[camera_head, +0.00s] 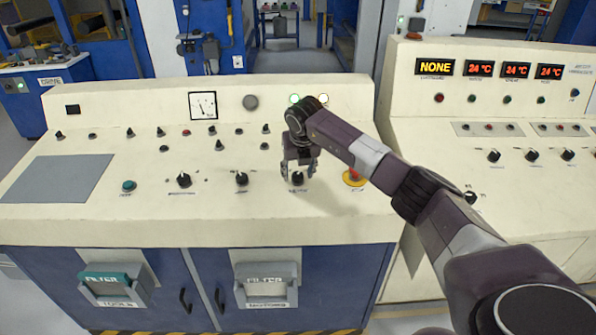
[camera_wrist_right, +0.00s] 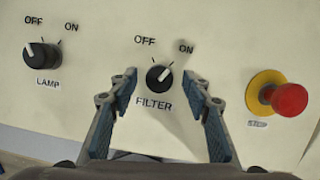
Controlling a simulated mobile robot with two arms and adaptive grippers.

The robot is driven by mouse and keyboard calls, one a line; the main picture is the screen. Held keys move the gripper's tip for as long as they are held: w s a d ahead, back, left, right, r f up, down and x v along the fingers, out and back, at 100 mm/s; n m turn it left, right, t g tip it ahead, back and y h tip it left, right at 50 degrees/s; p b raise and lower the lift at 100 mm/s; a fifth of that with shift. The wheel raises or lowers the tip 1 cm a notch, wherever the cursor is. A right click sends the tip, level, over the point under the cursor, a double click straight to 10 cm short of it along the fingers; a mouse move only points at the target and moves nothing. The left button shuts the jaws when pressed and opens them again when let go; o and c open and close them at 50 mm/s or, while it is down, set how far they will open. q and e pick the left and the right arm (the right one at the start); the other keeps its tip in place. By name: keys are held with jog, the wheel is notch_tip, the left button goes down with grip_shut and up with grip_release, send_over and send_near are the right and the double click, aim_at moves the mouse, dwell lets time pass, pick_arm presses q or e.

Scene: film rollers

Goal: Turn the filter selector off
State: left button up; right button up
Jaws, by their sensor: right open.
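The filter selector (camera_wrist_right: 159,77) is a round black knob on the cream panel, labelled FILTER below, with OFF at its upper left and ON at its upper right. Its white pointer line slants up and right, toward ON. My right gripper (camera_wrist_right: 160,88) is open, with one finger on each side of the knob and a gap between each finger and the knob. In the head view the right gripper (camera_head: 299,168) is over the same knob (camera_head: 297,179) and partly covers it. My left gripper is not in view.
A lamp selector (camera_wrist_right: 40,55) sits left of the filter knob, its pointer toward OFF. A red emergency button (camera_wrist_right: 289,99) on a yellow base stands out to the right. More knobs and a gauge (camera_head: 203,105) are on the sloping console. A second console (camera_head: 470,110) stands at right.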

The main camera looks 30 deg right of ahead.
jog(key=shift+f, duration=0.15)
jog(key=shift+c, duration=0.6)
jog(key=c, duration=1)
jog(key=shift+c, duration=0.2)
